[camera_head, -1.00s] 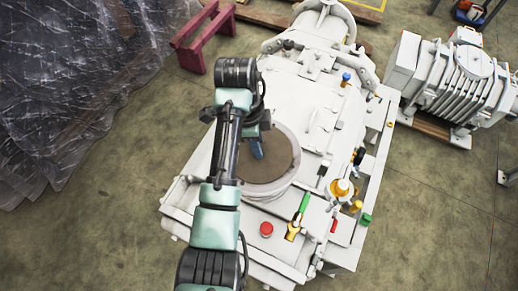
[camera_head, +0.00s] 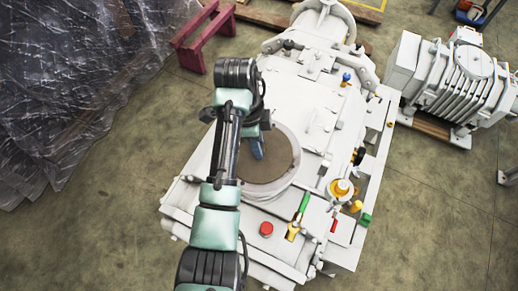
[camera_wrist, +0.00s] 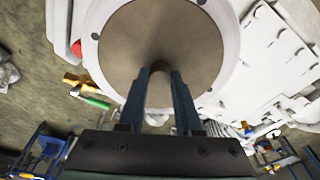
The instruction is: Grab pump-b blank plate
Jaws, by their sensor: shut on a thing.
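The blank plate (camera_head: 278,160) is a brown round disc lying on the round white flange of the large white pump (camera_head: 320,120) in the head view. In the wrist view the plate (camera_wrist: 125,45) fills the upper middle. My gripper (camera_wrist: 160,75) points at the plate, and its two blue fingers are shut on a short grey-brown stub at the plate's middle. The plate still sits within the flange, with no clear gap visible. In the head view my gripper (camera_head: 257,150) is partly hidden by my own arm.
A red button (camera_head: 266,229), a green-handled valve (camera_head: 302,207) and a yellow fitting (camera_head: 342,188) stand near the flange. A second ribbed machine (camera_head: 455,85) is at the right. A dark red stand (camera_head: 205,38) and plastic-wrapped goods (camera_head: 70,80) are at the left.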

